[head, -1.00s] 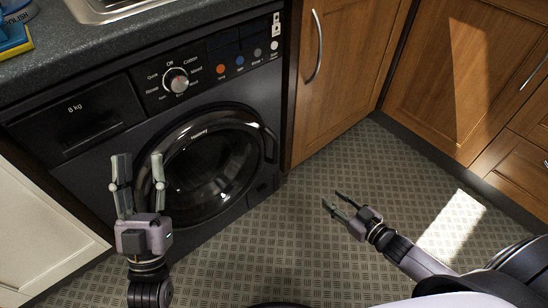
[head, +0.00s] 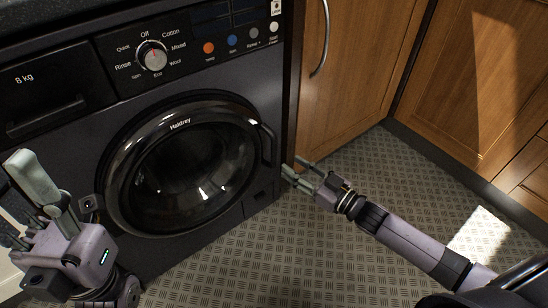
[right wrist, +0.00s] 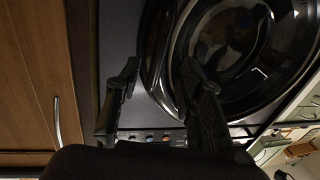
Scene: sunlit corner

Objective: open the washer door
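The black washer (head: 92,142) fills the left and middle of the head view. Its round door (head: 187,168) is shut, and its dark curved handle (head: 268,145) is on the right rim. My right gripper (head: 293,172) is open and empty, just right of and below the handle, in front of the washer's right edge. In the right wrist view its two fingers (right wrist: 158,78) are spread in front of the washer, with the door rim between and behind them. Contact with the handle cannot be told. My left gripper (head: 40,195) is open and empty at the lower left, in front of the washer.
A wooden cabinet (head: 345,75) with a metal handle (head: 322,40) stands right of the washer. More wooden cabinets (head: 475,80) line the right side. The patterned floor (head: 410,185) between them is clear.

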